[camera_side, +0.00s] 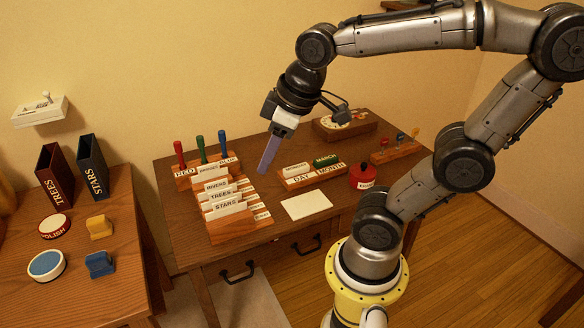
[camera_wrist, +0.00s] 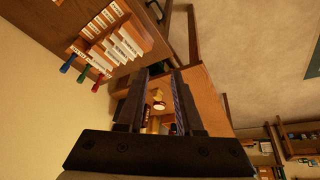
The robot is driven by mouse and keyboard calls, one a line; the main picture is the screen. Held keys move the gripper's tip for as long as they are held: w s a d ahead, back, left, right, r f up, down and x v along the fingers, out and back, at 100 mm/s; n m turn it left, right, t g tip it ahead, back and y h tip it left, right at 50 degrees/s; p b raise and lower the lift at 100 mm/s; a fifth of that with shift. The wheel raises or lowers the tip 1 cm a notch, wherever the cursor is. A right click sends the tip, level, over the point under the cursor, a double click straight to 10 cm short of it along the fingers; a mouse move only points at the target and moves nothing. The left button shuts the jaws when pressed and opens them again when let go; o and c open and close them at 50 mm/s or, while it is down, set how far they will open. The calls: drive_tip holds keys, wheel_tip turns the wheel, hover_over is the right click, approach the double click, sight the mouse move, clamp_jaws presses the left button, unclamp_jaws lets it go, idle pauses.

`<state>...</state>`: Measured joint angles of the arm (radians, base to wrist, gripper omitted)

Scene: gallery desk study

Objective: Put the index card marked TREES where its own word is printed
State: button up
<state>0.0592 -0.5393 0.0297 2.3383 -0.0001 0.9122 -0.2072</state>
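A wooden card rack (camera_side: 232,226) stands on the desk with several white cards upright in a row. The card marked TREES (camera_side: 220,197) stands between the RIVERS card (camera_side: 214,186) and the STARS card (camera_side: 229,208). Small printed labels (camera_side: 262,215) run down the rack's right side, too small to read. The rack also shows in the wrist view (camera_wrist: 144,37). My gripper (camera_side: 268,157) is above and behind the rack, pointing down at a tilt. In the wrist view my gripper (camera_wrist: 161,88) has its fingers apart with nothing between them.
Handled stamps (camera_side: 200,149) stand behind the rack. A DAY/MONTH block (camera_side: 311,177), a blank white card (camera_side: 306,204) and a red round pot (camera_side: 362,177) lie to its right. A dark red holder marked TREES (camera_side: 55,178) is on the left desk beside one marked STARS (camera_side: 93,166).

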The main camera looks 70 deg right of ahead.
drive_tip(key=shift+m+t, duration=0.5)
drive_tip(key=shift+m, duration=0.4)
drive_tip(key=s, duration=0.1)
drive_tip(key=s+a+f, duration=0.1)
drive_tip(key=s, duration=0.3)
drive_tip(key=shift+a+f, duration=0.15)
